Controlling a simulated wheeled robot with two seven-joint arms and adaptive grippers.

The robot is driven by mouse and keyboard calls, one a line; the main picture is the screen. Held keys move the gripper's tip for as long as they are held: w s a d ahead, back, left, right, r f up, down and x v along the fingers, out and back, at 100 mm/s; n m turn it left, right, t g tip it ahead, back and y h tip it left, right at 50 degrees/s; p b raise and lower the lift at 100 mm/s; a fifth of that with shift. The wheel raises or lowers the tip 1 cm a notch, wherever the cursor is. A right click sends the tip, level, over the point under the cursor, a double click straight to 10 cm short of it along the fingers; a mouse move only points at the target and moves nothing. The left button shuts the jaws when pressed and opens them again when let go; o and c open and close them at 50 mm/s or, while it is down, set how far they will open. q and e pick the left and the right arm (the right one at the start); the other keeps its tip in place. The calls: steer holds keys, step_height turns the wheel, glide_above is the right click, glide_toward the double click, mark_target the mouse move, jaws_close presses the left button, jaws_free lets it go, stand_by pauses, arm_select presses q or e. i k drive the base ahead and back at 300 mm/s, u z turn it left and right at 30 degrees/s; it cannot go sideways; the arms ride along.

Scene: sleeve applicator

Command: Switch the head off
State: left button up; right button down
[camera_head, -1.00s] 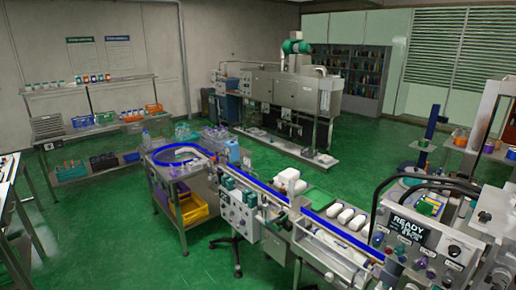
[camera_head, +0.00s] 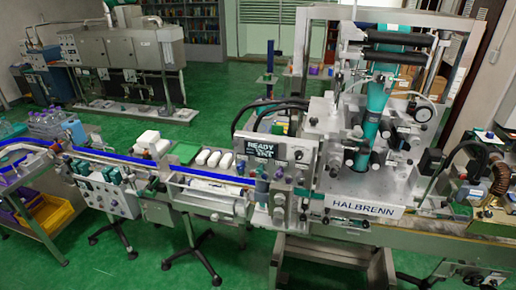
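The sleeve applicator head (camera_head: 325,170) is a grey metal machine labelled HALBRENN, right of the middle in the head view. A teal sleeve film (camera_head: 375,105) runs down through it. On its left side is a control panel (camera_head: 275,150) with a dark screen (camera_head: 262,149) that reads READY, with smaller lines too small to read. Several knobs or buttons sit below and beside the screen, too small to tell apart. Neither of my grippers is in view.
A conveyor with blue rails (camera_head: 110,160) runs from the left to the panel, with white items (camera_head: 215,158) beside it. A cart with a yellow bin (camera_head: 52,212) stands at the left. Stand legs (camera_head: 205,260) reach onto the green floor. Open floor (camera_head: 150,265) lies in front.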

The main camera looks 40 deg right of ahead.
mark_target(299, 155)
steer(key=z, duration=1.35)
